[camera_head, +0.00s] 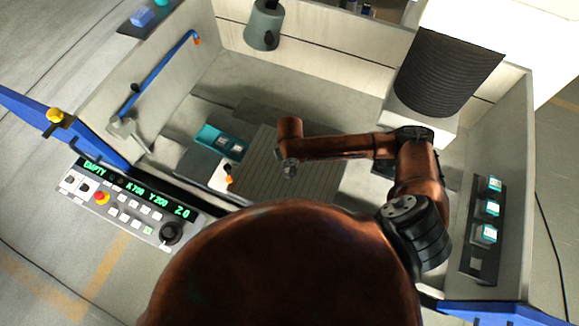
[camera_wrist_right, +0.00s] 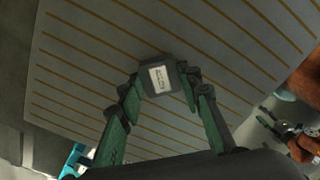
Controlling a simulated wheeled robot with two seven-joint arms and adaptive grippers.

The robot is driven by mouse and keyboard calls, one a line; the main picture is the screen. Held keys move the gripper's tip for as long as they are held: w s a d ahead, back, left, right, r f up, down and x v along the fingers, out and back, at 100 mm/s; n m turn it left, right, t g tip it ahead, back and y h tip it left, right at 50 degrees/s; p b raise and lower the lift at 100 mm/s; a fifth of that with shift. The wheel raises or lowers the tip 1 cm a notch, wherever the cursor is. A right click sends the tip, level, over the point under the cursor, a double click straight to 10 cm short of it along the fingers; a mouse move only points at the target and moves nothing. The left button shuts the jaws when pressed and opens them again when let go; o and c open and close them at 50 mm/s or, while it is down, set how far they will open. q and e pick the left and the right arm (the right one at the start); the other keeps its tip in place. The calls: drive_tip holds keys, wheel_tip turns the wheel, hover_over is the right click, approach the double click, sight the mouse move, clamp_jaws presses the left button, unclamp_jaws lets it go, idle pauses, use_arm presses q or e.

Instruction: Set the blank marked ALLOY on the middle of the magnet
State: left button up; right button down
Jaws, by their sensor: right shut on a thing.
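My right gripper (camera_head: 289,168) hangs over the grey striped magnet (camera_head: 258,170) in the head view. In the right wrist view its green fingers (camera_wrist_right: 162,82) are shut on a small dark blank (camera_wrist_right: 145,72) with a white label. The label's print is too small to read for certain. The striped magnet (camera_wrist_right: 90,62) fills most of the view behind the blank, and nothing else lies on its visible part. I cannot tell whether the blank touches the magnet. In the head view the held blank is not clear.
A rack (camera_head: 477,267) on the right wall holds several labelled blocks. A teal holder (camera_head: 207,136) with pale-labelled pieces stands beside the magnet at left. A ribbed black cylinder (camera_head: 448,70) stands at the back right, and a grey head (camera_head: 264,24) hangs at the back. The control panel (camera_head: 128,205) reads EMPTY.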

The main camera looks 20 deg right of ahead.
drive_tip(key=c, duration=1.4)
unclamp_jaws()
drive_tip(key=shift+f, duration=0.1)
wheel_tip(320, 180, up, 12)
drive_tip(key=shift+r+b, duration=0.15)
drive_tip(key=shift+b, duration=0.3)
